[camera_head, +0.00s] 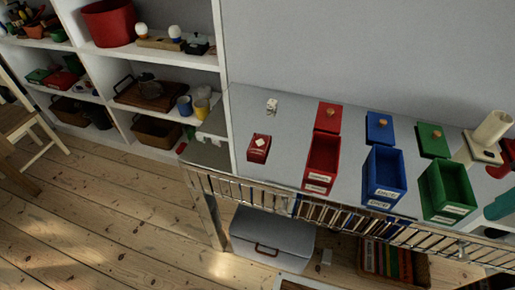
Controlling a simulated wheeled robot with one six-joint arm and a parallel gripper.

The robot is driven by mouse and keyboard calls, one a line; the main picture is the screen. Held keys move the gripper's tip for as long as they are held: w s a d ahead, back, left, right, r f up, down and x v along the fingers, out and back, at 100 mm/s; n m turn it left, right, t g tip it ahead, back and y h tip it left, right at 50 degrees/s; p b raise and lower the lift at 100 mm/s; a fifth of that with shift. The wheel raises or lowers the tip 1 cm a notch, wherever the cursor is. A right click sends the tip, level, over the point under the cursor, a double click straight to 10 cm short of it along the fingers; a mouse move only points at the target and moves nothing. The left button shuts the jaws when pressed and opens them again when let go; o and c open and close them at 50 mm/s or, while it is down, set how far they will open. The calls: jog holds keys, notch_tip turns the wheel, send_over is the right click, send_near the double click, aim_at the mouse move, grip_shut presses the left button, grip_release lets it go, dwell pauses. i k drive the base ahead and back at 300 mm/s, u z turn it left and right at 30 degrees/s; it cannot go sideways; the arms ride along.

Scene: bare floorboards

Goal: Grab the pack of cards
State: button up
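A small red box with a white diamond-shaped mark on top (259,148) lies on the grey tabletop, left of the open red bin. It looks like the pack of cards, but its print is too small to read. Nothing touches it. A small white object (271,105) lies behind it near the wall; I cannot tell what it is. My gripper is not in view.
Open red (321,163), blue (384,176) and green (447,190) bins stand right of the box, their lids behind them. A metal rail (330,213) runs along the table's front edge. A white shelf (150,55) stands left. A cream cylinder (490,132) stands far right.

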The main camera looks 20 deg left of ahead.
aim_at(260, 144)
jog(key=u, duration=1.65)
jog(key=k, duration=0.75)
jog(key=z, duration=1.15)
jog(key=i, duration=0.5)
